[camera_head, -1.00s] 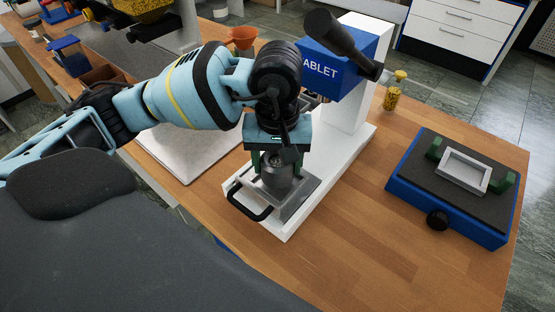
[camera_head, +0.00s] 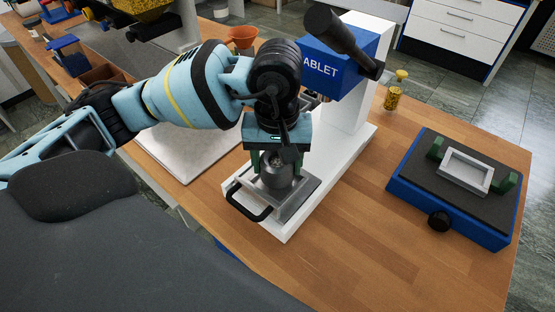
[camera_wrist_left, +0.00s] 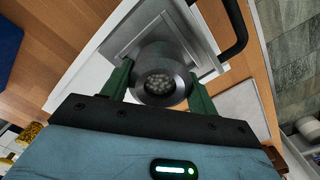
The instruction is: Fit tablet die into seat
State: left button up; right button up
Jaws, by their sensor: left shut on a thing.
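The tablet die (camera_head: 278,177) is a grey metal cylinder, upright at the tablet press. In the left wrist view the die (camera_wrist_left: 161,75) shows a round top opening filled with pale granules. My left gripper (camera_head: 277,168) points down, its green fingers shut on the die's sides. Under the die is a grey square plate (camera_head: 296,204) with a black handle, on the white base of the press; the plate also shows in the left wrist view (camera_wrist_left: 130,40). Whether the die is fully down in the seat is hidden. My right gripper is not in view.
The press's blue head (camera_head: 335,68) with a black lever stands just behind my gripper. A blue device with a grey top (camera_head: 420,170) is at the right. A small jar with yellow contents (camera_head: 393,95) stands behind. The wood between is clear.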

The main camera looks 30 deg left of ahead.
pick_arm(q)
jog(key=shift+f, duration=0.35)
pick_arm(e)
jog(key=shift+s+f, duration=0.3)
pick_arm(q)
jog(key=shift+f+b, duration=0.35)
jog(key=shift+b, duration=0.05)
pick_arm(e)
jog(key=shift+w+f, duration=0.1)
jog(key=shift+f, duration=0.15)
pick_arm(q)
jog(key=shift+f+b, duration=0.3)
jog(key=shift+f, duration=0.1)
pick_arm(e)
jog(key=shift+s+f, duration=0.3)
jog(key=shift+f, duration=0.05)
pick_arm(q)
jog(key=o, duration=1.4)
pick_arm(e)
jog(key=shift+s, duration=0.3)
pick_arm(q)
notch_tip(320, 180, up, 6)
jog(key=shift+r, duration=0.9)
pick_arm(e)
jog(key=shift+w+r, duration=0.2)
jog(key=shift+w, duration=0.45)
pick_arm(q)
jog(key=shift+f, duration=0.1)
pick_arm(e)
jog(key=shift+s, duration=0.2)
